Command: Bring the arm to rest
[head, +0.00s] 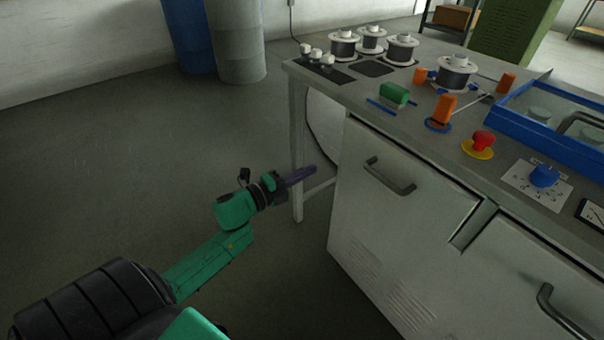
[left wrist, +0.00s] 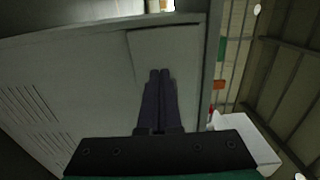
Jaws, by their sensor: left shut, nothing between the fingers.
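My left arm, green and black, reaches in from the lower left of the head view. Its gripper (head: 312,170) is in the air left of the workbench cabinet, below the level of the bench top. In the left wrist view the two dark purple fingers (left wrist: 160,75) lie close together, shut with nothing between them. The grey cabinet side fills much of that view behind the fingers. My right gripper is in neither view.
The grey workbench (head: 420,130) carries several wire spools, orange and green parts, a red emergency button (head: 484,139), a blue knob (head: 544,175) and a blue-rimmed tray (head: 510,97). Cabinet handles (head: 390,177) stick out in front. Drums (head: 236,40) stand behind. The floor at left is clear.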

